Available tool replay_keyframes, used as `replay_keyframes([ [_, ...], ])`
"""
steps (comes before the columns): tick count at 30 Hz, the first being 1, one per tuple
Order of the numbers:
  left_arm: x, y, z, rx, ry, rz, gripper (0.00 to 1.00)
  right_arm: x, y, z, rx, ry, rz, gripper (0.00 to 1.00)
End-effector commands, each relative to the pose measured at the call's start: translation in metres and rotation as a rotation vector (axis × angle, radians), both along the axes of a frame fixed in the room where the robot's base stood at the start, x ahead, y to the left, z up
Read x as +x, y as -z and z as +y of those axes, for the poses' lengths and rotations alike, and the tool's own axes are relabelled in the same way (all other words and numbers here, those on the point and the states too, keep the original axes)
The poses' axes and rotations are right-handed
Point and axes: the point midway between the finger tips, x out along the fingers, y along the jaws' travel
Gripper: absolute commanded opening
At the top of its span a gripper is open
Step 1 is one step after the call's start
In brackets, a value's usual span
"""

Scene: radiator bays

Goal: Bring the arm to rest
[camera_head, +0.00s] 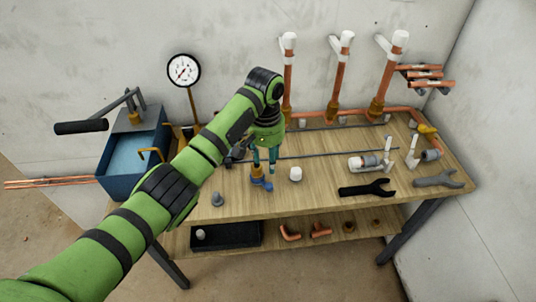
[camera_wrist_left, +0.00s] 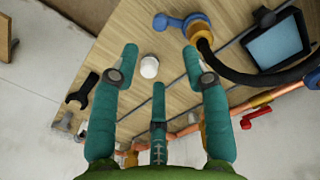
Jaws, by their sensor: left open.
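My left arm reaches in from the left over the wooden workbench (camera_head: 330,190). My left gripper (camera_head: 264,164) points down above the bench, its teal fingers apart and nothing held between them. In the left wrist view the open fingers (camera_wrist_left: 160,52) frame bare bench top and a small white cap (camera_wrist_left: 149,67). That cap (camera_head: 296,174) stands just right of the gripper in the head view. A brass valve with a blue handle (camera_head: 260,180) is just below the fingertips; it also shows in the wrist view (camera_wrist_left: 182,22). Any gap between valve and fingers is hard to judge. My right gripper is not in view.
Copper risers with white tops (camera_head: 336,75) stand along the back. A pressure gauge (camera_head: 184,72) and a blue water tank with a lever (camera_head: 130,155) are at left. Wrenches (camera_head: 368,188) and white valves (camera_head: 371,162) lie at right. A lower shelf holds a black tray (camera_head: 240,236).

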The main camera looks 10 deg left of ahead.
Motion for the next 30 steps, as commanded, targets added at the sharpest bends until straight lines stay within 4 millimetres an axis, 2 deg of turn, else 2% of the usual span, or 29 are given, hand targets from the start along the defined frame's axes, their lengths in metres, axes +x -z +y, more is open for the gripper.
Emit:
replay_keyframes([
  [6,0.000,-0.008,0.001,0.000,-0.001,0.000,0.47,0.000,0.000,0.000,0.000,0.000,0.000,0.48],
  [20,-0.002,-0.003,0.000,-0.004,0.004,0.001,0.47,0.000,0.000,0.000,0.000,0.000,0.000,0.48],
  [23,-0.013,0.015,-0.003,-0.025,0.025,-0.001,0.47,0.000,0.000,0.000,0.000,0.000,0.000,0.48],
  [25,-0.027,0.035,-0.006,-0.054,0.048,-0.008,0.47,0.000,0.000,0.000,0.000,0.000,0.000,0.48],
  [30,-0.075,0.086,-0.007,-0.135,0.090,-0.054,0.47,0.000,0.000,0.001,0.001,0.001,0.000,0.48],
])
